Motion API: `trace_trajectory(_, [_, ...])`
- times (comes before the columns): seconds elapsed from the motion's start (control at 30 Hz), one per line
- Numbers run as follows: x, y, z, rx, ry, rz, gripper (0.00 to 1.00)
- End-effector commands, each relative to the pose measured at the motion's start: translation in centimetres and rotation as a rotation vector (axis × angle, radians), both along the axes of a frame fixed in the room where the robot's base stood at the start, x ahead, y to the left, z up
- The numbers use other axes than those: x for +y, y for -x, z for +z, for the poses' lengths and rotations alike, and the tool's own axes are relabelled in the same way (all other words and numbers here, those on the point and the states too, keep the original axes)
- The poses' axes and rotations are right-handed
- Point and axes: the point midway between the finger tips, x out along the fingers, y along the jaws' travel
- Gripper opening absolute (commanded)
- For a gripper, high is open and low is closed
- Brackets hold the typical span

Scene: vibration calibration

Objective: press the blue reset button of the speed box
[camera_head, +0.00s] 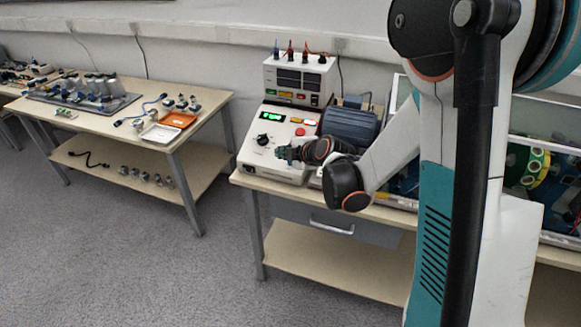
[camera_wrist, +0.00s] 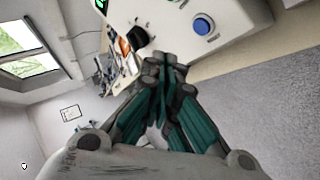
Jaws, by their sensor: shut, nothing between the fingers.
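The speed box (camera_head: 252,163) is a white sloped box on the right-hand bench, with a green lit display (camera_head: 271,116), a black knob and a red button (camera_head: 300,132). The blue reset button (camera_wrist: 203,25) shows in the wrist view, upper right of the fingers, on the white panel. In the head view I cannot make it out; my gripper (camera_head: 284,153) is in front of the panel there. In the wrist view my gripper (camera_wrist: 165,65) is shut and empty, with its fingertips apart from the blue button in the picture, to its lower left. The black knob (camera_wrist: 137,38) lies beyond the fingertips.
A white meter unit (camera_head: 300,80) stands behind the speed box. A blue motor (camera_head: 350,126) is right of it, close to my arm. A second table (camera_head: 130,125) with trays and parts stands at left. Grey floor between is clear.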

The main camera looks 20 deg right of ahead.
Motion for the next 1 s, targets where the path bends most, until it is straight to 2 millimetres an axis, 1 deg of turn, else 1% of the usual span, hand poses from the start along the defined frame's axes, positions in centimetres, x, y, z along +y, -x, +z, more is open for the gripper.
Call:
trace_trajectory(0.03, [-0.2, -0.3, -1.0, 0.000, -0.001, -0.001, 0.00])
trace_trajectory(0.1, [-0.5, -0.6, -1.9, 0.000, -0.001, -0.001, 0.00])
trace_trajectory(0.2, [-0.8, -1.0, -3.0, 0.000, 0.000, -0.001, 0.00])
trace_trajectory(0.3, [-1.0, -1.3, -3.6, 0.001, 0.000, -0.001, 0.00])
trace_trajectory(0.43, [-1.1, -1.4, -3.8, 0.001, -0.001, 0.000, 0.00])
trace_trajectory(1.0, [-1.1, -1.4, -3.7, 0.001, 0.000, 0.000, 0.00])
